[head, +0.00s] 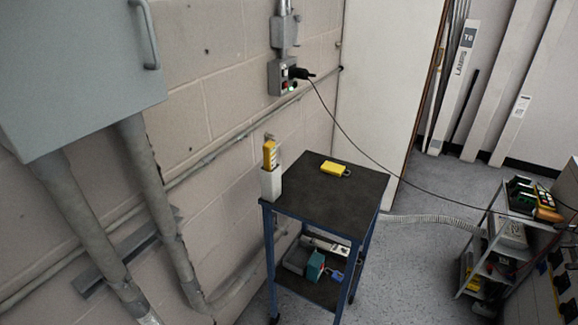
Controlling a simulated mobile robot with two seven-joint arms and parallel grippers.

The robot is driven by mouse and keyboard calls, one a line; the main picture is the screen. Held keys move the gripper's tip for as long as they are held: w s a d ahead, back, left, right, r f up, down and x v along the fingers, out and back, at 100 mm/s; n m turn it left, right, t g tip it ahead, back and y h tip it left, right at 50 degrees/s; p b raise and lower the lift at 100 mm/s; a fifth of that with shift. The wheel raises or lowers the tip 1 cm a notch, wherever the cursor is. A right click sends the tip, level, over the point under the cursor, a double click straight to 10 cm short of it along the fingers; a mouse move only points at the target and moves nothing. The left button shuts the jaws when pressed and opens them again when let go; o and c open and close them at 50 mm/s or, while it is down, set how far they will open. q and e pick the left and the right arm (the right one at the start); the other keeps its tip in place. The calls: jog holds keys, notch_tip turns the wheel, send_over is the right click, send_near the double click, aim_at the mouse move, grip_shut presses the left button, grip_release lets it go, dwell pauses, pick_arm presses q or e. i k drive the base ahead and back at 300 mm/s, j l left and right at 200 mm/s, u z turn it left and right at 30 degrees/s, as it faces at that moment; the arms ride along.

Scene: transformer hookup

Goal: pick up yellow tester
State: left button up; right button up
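Two yellow things are on the black-topped blue cart (310,205). One, a slim upright yellow device (269,153), stands in a pale grey holder (271,184) at the cart's left corner, next to the wall. The other, a small yellow block (334,168) with a thin loop or tab at its right end, lies flat near the back of the cart top. I cannot tell for sure which of them is the tester. Neither of my grippers is in view.
A grey cabinet (75,65) with conduits below hangs at the left. A wall outlet box (284,77) has a black plug whose cord runs right to a shelf cart (496,250). The lower cart shelf holds several items. Floor between the carts is mostly clear.

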aim_at(269, 148)
jog(key=i+l, duration=0.1)
jog(key=l, duration=0.3)
jog(key=i+l, duration=0.15)
jog(key=l, duration=0.25)
jog(key=i+l, duration=0.1)
jog(key=l, duration=0.3)
jog(key=i+l, duration=0.1)
jog(key=l, duration=0.3)
jog(key=i+l, duration=0.15)
jog(key=l, duration=0.25)
jog(key=u, duration=1.5)
